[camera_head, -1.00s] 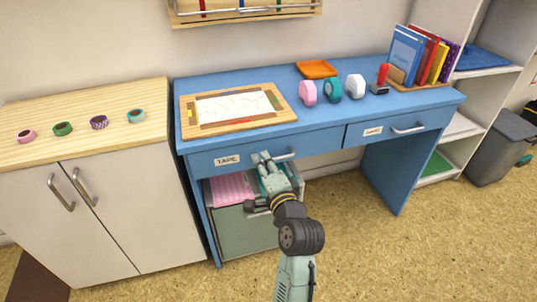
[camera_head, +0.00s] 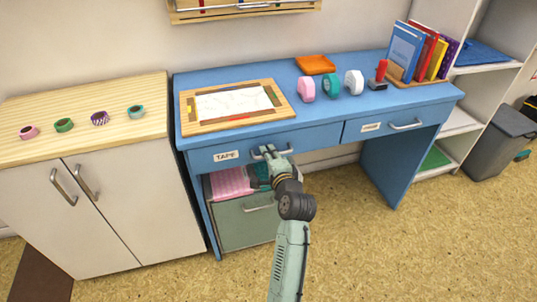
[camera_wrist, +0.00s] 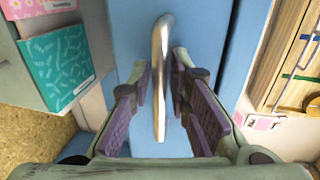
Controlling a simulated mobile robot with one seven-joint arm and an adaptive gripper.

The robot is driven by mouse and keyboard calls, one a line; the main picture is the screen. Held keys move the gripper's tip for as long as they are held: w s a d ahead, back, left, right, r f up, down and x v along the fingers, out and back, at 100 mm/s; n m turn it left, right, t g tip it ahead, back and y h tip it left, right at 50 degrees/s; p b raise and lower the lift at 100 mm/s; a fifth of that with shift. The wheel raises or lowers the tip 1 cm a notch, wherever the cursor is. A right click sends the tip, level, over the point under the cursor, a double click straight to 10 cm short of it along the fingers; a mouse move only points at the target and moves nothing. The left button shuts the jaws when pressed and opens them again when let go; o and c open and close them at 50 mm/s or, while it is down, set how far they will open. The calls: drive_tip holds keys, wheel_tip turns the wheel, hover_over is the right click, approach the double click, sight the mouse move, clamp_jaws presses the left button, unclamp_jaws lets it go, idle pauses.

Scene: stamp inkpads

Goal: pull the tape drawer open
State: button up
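The tape drawer (camera_head: 203,163) is the left drawer of the blue desk, marked with a TAPE label (camera_head: 227,155). Its front looks flush with the desk, so it appears closed. Its silver bar handle (camera_wrist: 160,80) runs lengthwise through the middle of the wrist view. My gripper (camera_head: 270,153) is at this handle and hides part of it in the head view. In the wrist view my gripper (camera_wrist: 163,75) is open, with one purple-padded finger on each side of the handle. Gaps show between the pads and the bar.
A second drawer (camera_head: 350,134) is to the right. Below the tape drawer are a pink paper stack (camera_head: 230,182) and a grey-green cabinet front (camera_head: 240,225). A white cabinet (camera_head: 125,215) stands close on the left. The floor in front (camera_head: 400,255) is clear.

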drive_tip(key=shift+c, duration=0.3)
clamp_jaws()
idle(0.5)
